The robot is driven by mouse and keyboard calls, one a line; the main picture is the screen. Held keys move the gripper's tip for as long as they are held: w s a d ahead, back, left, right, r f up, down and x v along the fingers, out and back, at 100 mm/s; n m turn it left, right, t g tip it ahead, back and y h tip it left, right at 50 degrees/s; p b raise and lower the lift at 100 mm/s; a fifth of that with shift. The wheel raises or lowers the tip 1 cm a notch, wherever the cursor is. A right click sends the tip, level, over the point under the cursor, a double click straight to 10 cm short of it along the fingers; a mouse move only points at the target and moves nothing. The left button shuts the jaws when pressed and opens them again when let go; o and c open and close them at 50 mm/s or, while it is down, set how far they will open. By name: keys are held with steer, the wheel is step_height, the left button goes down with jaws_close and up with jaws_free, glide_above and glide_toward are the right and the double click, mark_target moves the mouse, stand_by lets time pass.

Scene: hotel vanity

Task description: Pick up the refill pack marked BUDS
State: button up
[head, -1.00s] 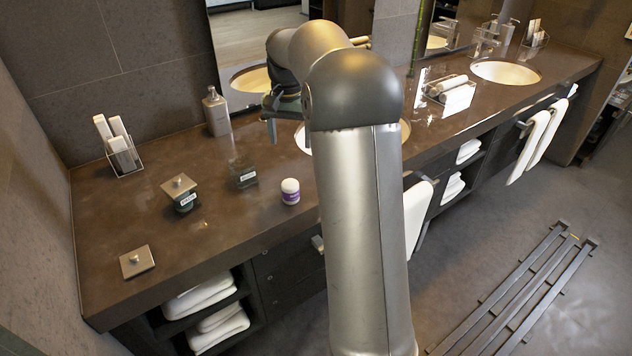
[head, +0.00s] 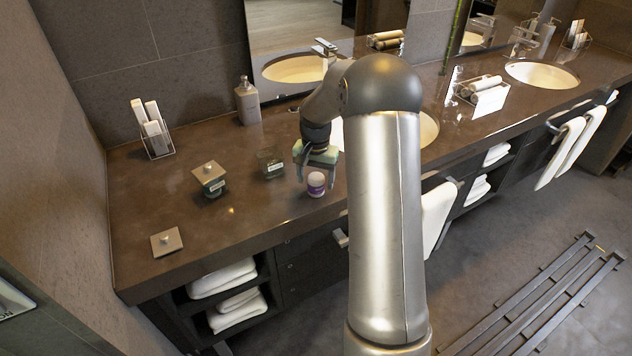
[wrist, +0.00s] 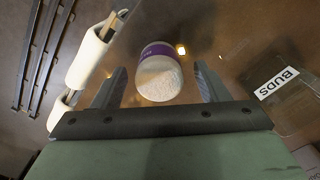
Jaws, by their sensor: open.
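A small white tub with a purple band (head: 316,184) stands on the counter near its front edge. In the wrist view the tub (wrist: 158,75) shows its white top and purple band; the print on it is too small to read for sure. My gripper (head: 316,180) is open and pointed down at the tub. Its fingers (wrist: 160,82) show on either side of the tub, and nothing is clamped. A clear glass box (head: 271,163) stands just left of the tub; its white label reads BUDS in the wrist view (wrist: 277,84).
A lidded glass jar (head: 210,179) stands further left, and a loose square lid (head: 167,241) lies at front left. A soap bottle (head: 247,101) and a holder with white packets (head: 152,135) stand behind. The counter's front edge is close to the tub.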

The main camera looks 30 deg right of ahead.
steer(key=shift+f, duration=0.95)
steer(key=shift+c, duration=0.3)
steer(key=c, duration=1)
steer(key=shift+r, duration=0.1)
